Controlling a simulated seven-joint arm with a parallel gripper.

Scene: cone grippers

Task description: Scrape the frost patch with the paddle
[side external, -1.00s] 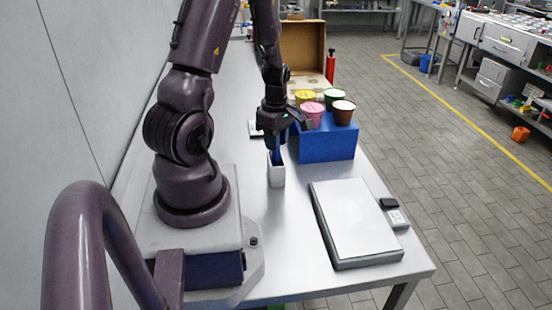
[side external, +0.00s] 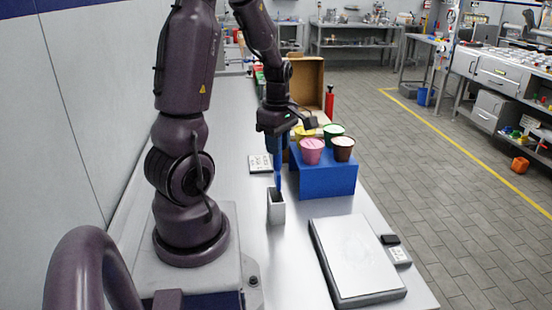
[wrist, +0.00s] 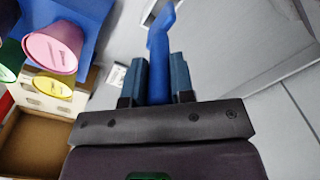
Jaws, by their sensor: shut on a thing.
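My gripper (side external: 276,150) is shut on the blue paddle (side external: 278,180), which points down over the light grey upright holder (side external: 277,211). The paddle's lower end is at the holder's mouth; I cannot tell whether it is still inside. In the wrist view the paddle (wrist: 160,42) extends out from between the two dark blue fingers (wrist: 159,70). The white-topped flat plate (side external: 335,268) lies at the front right of the table, apart from my gripper. A faint pale mark on it (side external: 358,250) looks like the frost patch.
A blue stand (side external: 328,181) holding several coloured cups, including a pink one (side external: 312,152), is close right of my gripper. An open cardboard box (side external: 306,85) and red bottle (side external: 329,104) are behind. A small dark item (side external: 390,240) sits beside the plate.

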